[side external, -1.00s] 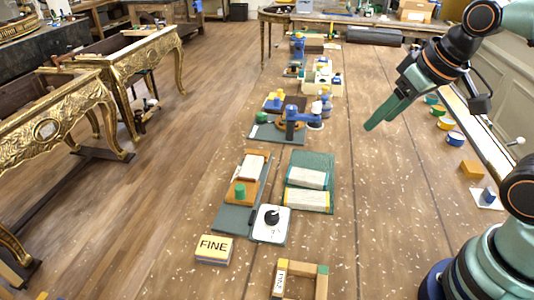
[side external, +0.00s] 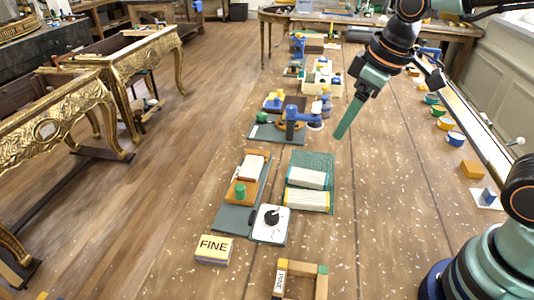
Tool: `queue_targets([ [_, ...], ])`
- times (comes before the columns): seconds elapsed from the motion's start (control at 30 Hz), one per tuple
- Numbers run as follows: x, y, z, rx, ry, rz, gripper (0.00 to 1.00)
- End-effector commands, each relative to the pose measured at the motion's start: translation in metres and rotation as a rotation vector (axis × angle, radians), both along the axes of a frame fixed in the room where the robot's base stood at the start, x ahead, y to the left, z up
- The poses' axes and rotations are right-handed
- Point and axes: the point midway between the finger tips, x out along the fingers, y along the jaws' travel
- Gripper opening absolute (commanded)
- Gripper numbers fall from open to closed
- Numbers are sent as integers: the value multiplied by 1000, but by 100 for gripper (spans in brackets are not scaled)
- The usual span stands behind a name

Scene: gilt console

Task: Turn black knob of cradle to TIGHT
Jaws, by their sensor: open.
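The cradle (side external: 240,205) is a dark grey-green base on the table with an orange-brown block and a pale top piece on it, and a small green knob (side external: 240,191). At its near right corner is a white plate (side external: 262,234) with the black knob (side external: 271,216), which has a pale pointer mark; its lettering is too small to read. My gripper (side external: 340,133) is in the air, up and to the right of the black knob and well apart from it. Its green fingers point down and to the left and overlap in this view, so the gap is hidden. It holds nothing visible.
Two pale blocks lie on a green mat (side external: 318,163) right of the cradle. A block marked FINE (side external: 214,250) and a wooden frame (side external: 299,280) stand nearer. A blue clamp device (side external: 291,125) stands behind. The table's middle right is clear.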

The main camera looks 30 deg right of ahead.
Motion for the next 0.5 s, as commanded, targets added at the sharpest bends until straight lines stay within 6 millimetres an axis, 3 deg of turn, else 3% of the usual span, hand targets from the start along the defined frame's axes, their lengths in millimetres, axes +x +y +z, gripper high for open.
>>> queue_targets([
  [0.3, 39, 75, -46, -119, 170, 493, 71],
  [0.5, 49, 116, -81, -168, 248, 746, 71],
])
